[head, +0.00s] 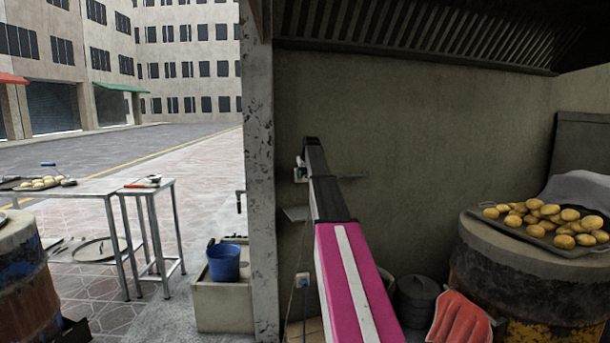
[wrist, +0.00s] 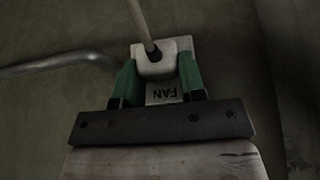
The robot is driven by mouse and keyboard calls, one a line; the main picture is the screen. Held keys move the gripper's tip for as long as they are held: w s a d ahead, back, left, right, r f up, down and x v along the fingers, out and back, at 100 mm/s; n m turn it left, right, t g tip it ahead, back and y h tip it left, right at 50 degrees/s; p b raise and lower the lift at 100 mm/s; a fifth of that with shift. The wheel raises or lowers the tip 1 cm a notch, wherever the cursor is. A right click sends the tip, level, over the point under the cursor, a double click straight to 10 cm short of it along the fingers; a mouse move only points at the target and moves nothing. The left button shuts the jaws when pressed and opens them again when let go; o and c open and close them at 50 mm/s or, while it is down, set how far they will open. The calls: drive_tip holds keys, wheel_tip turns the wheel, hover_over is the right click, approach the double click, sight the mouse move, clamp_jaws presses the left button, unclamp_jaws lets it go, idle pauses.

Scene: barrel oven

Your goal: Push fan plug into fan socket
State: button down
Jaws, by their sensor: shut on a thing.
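The fan plug (wrist: 155,66) is a pale block with a cord leaving its top in the wrist view. My gripper (wrist: 158,70) is shut on it, with one green finger on each side. The fan socket (wrist: 162,96) is a pale plate with the word FAN, upside down in this view. The plug sits right in front of the plate; I cannot tell how deep it is seated. In the head view my gripper (head: 301,168) is at the wall, small and partly hidden by my arm, with a small pale piece at its left.
A grey pipe (wrist: 55,64) runs on the wall left of the socket. A concrete post (head: 259,170) stands left of my arm. A small pale box (head: 302,281) shows lower down. A barrel (head: 510,285) bearing a tray of buns (head: 540,222) stands at right.

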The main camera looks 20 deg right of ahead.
drive_tip(key=shift+w+r, duration=0.15)
drive_tip(key=shift+w, duration=0.9)
drive_tip(key=c, duration=0.8)
unclamp_jaws()
drive_tip(key=shift+a, duration=0.1)
drive_tip(key=shift+s+r, duration=0.15)
drive_tip(key=shift+r, duration=0.4)
drive_tip(key=shift+o, duration=0.9)
drive_tip(key=s+v, duration=0.1)
drive_tip(key=v, duration=0.7)
drive_tip(key=shift+s, duration=0.35)
drive_tip(key=shift+s+r, duration=0.55)
drive_tip(key=shift+s, duration=0.05)
